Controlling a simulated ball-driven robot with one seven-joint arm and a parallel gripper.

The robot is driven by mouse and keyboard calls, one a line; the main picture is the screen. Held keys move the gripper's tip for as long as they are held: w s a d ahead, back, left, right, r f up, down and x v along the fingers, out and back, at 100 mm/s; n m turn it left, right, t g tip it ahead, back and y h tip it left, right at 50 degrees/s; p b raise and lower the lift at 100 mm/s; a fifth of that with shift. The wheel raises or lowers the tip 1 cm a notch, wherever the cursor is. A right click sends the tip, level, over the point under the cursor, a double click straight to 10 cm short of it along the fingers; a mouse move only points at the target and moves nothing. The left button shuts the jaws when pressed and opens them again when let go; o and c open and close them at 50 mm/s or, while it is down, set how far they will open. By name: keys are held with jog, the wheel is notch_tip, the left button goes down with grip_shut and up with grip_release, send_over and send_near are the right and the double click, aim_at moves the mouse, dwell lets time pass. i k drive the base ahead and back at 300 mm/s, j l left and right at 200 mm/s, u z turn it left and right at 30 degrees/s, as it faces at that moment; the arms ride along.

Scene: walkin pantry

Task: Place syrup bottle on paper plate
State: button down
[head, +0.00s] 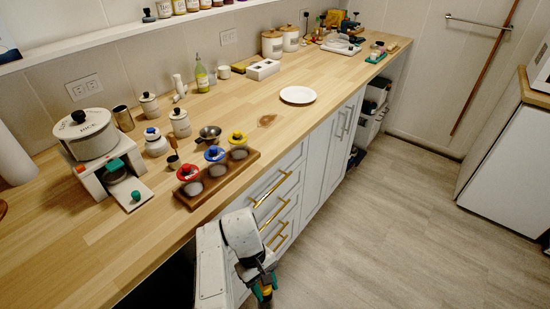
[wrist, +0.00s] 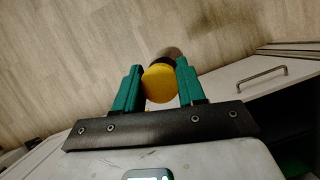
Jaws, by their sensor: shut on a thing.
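The paper plate (head: 298,95), white and round, lies empty on the wooden counter. My gripper (head: 265,290) is low in front of the drawers, below the counter's edge and well short of the plate. In the wrist view my gripper's green fingers (wrist: 158,88) are shut on a round yellow thing with a black part behind it, which I take to be the syrup bottle (wrist: 160,84). Most of its body is hidden, so its tilt is hard to tell. Its yellow also shows between the fingers in the head view.
A wooden rack (head: 217,178) with red, blue and yellow-lidded jars stands at the counter's front edge, left of the plate. The counter around the plate is clear.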

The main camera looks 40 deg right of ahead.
aim_at(298, 97)
jog(key=l+u, duration=0.85)
jog(key=u, duration=0.15)
jog(key=l+u, duration=0.1)
jog(key=l, duration=0.3)
jog(key=k+l+u, duration=0.15)
jog(key=l, duration=0.25)
jog(key=k+l+u, duration=0.1)
jog(key=l, duration=0.3)
jog(key=k+l+u, duration=0.1)
jog(key=l, duration=0.3)
jog(key=k+l, duration=0.1)
jog(key=l, duration=0.25)
jog(key=k+l, duration=0.15)
jog(key=l, duration=0.25)
jog(key=k+l, duration=0.1)
jog(key=l, duration=0.25)
jog(key=k+l, duration=0.15)
jog(key=l, duration=0.2)
jog(key=u, duration=0.05)
